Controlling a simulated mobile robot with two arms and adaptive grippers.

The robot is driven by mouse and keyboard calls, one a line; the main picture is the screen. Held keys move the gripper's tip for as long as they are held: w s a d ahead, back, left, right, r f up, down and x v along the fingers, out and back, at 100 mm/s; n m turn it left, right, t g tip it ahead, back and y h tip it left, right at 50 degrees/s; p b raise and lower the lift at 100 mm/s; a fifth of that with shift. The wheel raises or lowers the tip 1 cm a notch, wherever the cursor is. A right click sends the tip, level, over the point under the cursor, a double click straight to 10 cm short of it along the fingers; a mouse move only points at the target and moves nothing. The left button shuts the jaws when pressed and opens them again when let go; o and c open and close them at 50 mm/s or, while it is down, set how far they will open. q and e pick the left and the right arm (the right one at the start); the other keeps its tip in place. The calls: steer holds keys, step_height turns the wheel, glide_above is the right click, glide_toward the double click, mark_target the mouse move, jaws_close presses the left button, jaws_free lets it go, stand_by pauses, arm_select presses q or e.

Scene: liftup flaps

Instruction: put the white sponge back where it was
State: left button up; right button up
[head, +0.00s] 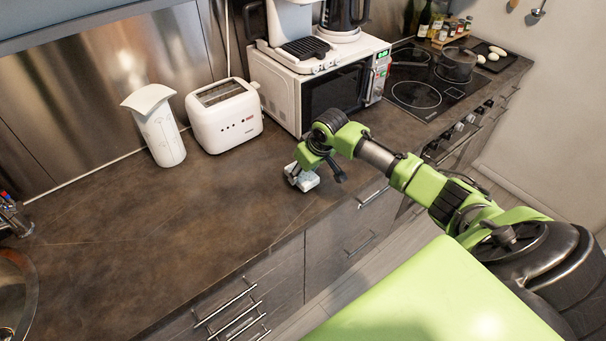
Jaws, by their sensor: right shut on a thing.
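The white sponge (306,180) is at the brown countertop (215,205), near its front edge and in front of the microwave. My right gripper (303,178) is shut on the sponge from above, and its fingers and wrist cover part of it. I cannot tell whether the sponge touches the counter or is held just above it. My left gripper is not in view.
A white toaster (224,116) and a white paper towel holder (158,130) stand along the back wall. A white microwave (325,88) carries a coffee machine (296,30). The hob (430,78) is at the right. The counter's left and middle are clear.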

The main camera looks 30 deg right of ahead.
steer(key=shift+f, duration=0.8)
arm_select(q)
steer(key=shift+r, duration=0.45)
arm_select(e)
steer(key=shift+f, duration=0.2)
steer(key=o, duration=0.9)
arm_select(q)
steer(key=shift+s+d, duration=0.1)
arm_select(e)
steer(key=shift+o, duration=0.2)
steer(key=shift+r, duration=0.1)
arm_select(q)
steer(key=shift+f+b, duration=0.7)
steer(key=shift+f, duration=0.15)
arm_select(e)
steer(key=v, duration=1.2)
steer(key=shift+r, duration=0.1)
